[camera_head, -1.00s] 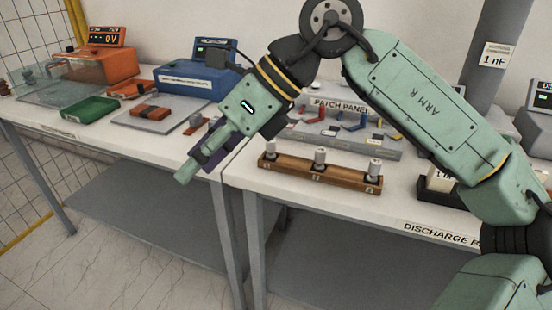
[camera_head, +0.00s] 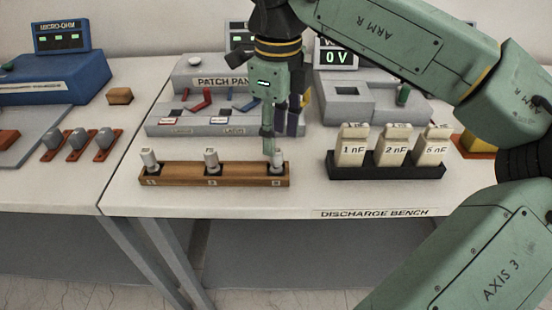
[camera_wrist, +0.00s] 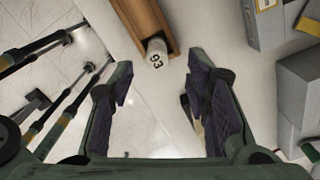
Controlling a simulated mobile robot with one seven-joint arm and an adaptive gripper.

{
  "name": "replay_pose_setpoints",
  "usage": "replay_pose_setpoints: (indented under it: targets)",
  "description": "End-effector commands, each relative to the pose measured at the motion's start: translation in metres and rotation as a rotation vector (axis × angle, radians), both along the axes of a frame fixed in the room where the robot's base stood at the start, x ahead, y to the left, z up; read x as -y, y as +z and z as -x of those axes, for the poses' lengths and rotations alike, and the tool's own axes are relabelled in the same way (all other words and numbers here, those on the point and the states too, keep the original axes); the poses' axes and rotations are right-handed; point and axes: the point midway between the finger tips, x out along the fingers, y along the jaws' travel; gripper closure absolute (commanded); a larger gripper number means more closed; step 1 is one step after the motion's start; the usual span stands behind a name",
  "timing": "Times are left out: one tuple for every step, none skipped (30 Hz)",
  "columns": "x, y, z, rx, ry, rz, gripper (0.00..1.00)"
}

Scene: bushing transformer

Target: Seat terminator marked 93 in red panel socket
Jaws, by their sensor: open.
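A pale terminator marked 93 (camera_wrist: 157,50) stands at the end of the wooden rack (camera_wrist: 141,14) in the wrist view, ahead of and between my open fingers. In the head view the wooden rack (camera_head: 180,174) holds three pale terminators; the right one (camera_head: 278,158) is beside my gripper (camera_head: 277,140), its number unreadable there. My gripper is empty, pointing down just above the rack's right end; one finger partly overlaps that terminator. The grey patch panel (camera_head: 167,127) stands behind the rack and carries red and blue parts (camera_head: 205,97). My gripper hides its right portion, and I cannot make out the red socket.
A black holder (camera_head: 385,172) with three capacitor blocks marked 1, 2 and 5 nF stands to the right. A grey unit (camera_head: 345,100) is behind it. Several orange-based pieces (camera_head: 76,142) lie on the left table. The bench front (camera_head: 230,202) is clear.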

Motion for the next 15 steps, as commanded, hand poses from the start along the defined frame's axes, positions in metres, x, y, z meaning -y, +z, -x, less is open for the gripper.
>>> replay_pose_setpoints:
  targets:
    - [0.0, -0.002, 0.001, -0.001, 0.0, 0.0, 0.56]
    - [0.0, -0.004, 0.001, -0.001, 0.0, 0.0, 0.56]
    - [0.0, -0.008, 0.001, -0.003, 0.0, 0.0, 0.56]
    - [-0.001, -0.011, 0.002, -0.003, 0.001, 0.0, 0.56]
    - [-0.001, -0.015, 0.003, -0.003, 0.001, -0.001, 0.56]
    - [-0.001, -0.021, 0.004, -0.003, 0.002, 0.0, 0.56]
    - [-0.002, -0.026, 0.004, -0.004, 0.002, -0.002, 0.56]
    - [-0.002, -0.031, 0.005, -0.004, 0.003, -0.002, 0.56]
    - [-0.002, -0.038, 0.004, -0.003, 0.001, -0.001, 0.56]
    - [-0.002, -0.042, 0.004, -0.003, 0.0, -0.001, 0.56]
    - [-0.002, -0.045, 0.004, -0.001, 0.0, -0.002, 0.56]
    - [-0.002, -0.049, 0.004, -0.001, 0.0, -0.002, 0.56]
    - [-0.002, -0.051, 0.004, -0.001, -0.001, -0.002, 0.56]
    - [-0.002, -0.053, 0.004, -0.001, -0.001, -0.002, 0.56]
    - [-0.002, -0.054, 0.004, -0.001, -0.001, -0.002, 0.56]
